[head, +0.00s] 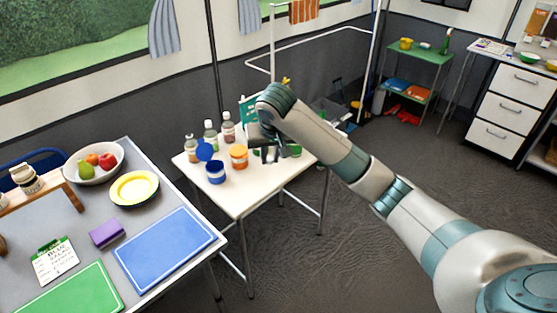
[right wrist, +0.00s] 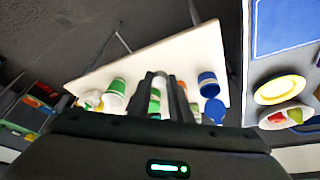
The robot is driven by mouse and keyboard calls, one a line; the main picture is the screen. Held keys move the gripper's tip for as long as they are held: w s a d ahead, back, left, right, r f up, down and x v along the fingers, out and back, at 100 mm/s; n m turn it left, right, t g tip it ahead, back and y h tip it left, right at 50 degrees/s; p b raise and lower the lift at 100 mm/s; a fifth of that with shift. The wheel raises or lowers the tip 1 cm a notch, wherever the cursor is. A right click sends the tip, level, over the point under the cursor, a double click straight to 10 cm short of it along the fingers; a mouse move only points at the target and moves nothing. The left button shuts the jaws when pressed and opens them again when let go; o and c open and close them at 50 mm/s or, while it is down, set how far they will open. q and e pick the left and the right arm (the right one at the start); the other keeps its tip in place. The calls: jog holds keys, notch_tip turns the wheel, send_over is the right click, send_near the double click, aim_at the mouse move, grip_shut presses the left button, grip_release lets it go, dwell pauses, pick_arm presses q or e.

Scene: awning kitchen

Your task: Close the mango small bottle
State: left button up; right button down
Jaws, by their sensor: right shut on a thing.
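My right gripper (head: 268,155) is low over the small white table (head: 238,190), fingers pointing down. In the right wrist view its fingers (right wrist: 164,82) are closed around a narrow green and white object (right wrist: 156,100), mostly hidden between them. I cannot tell whether this is the mango small bottle or its cap. An orange jar with a pale label (head: 239,157) stands left of the gripper. A blue jar (head: 215,172) stands left of that, with a round blue lid (head: 205,151) tilted behind it. A green-lidded jar (right wrist: 115,92) stands across the gripper. No label is readable. My left gripper is out of view.
Several capped bottles (head: 210,135) stand at the white table's back left. The grey table (head: 185,285) at left holds a fruit bowl (head: 72,176), yellow bowl (head: 134,188) and blue board (head: 166,248). The white table's front is clear.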

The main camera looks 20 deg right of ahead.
jog(key=s+a+r+n, duration=0.1)
jog(key=s+a+r, duration=0.1)
jog(key=s, duration=0.2)
jog(key=s+a+r+n, duration=0.1)
jog(key=s+a+r, duration=0.1)
jog(key=s, duration=0.3)
jog(key=s+a+r+y, duration=0.1)
jog(key=s+a, duration=0.2)
jog(key=s, duration=0.2)
jog(key=shift+r+n, duration=0.4)
